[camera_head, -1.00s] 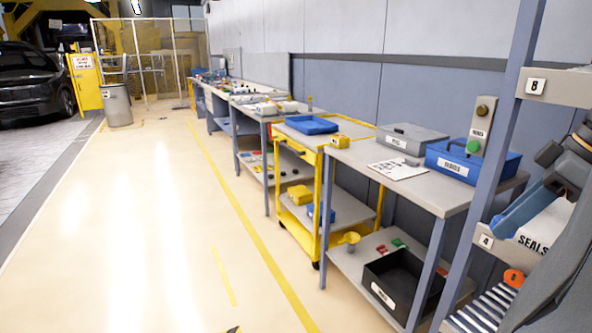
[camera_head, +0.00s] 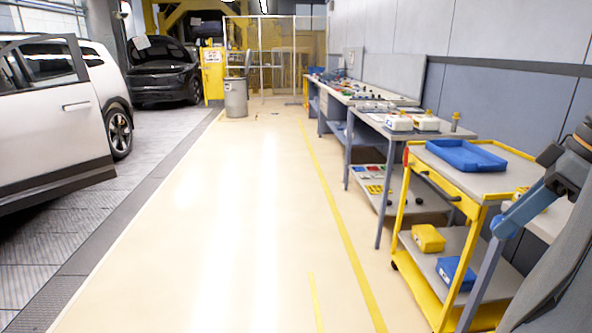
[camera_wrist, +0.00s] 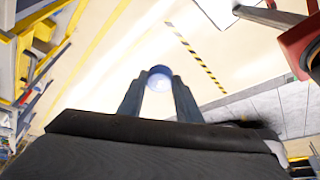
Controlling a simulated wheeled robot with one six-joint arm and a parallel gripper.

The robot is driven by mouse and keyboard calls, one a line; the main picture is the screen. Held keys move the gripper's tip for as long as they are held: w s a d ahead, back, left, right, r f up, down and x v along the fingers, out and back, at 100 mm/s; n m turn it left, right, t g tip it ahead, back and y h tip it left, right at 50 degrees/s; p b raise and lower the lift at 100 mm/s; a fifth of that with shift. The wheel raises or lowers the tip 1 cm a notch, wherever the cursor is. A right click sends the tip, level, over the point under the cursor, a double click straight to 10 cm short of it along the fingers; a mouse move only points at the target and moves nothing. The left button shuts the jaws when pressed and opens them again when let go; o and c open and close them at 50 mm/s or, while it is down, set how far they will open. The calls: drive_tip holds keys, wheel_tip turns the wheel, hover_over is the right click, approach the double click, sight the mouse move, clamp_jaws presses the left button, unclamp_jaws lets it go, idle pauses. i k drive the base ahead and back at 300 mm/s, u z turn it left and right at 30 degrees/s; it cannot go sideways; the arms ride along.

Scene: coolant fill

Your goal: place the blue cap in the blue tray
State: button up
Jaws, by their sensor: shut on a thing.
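The blue tray (camera_head: 466,153) lies on top of the yellow cart, at the right of the head view. It looks empty from here. In the wrist view my gripper (camera_wrist: 159,82) is shut on the round blue cap (camera_wrist: 159,71), which sits between the fingertips. The floor shows beyond the cap. In the head view part of my arm is at the right edge, and the gripper and cap are out of sight there.
The yellow cart (camera_head: 428,190) carries a yellow box (camera_head: 429,238) and a blue box (camera_head: 455,273) on its lower shelf. A grey table (camera_head: 440,127) with white boxes stands behind it. The floor (camera_head: 220,240) to the left is clear, with a white car (camera_head: 50,120) beyond.

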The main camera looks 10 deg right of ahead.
sight(454, 153)
drive_tip(key=i, duration=1.5)
drive_tip(key=z, duration=0.35)
drive_tip(key=i, duration=1.5)
drive_tip(key=z, duration=1.2)
drive_tip(key=i, duration=1.2)
drive_tip(key=z, duration=0.7)
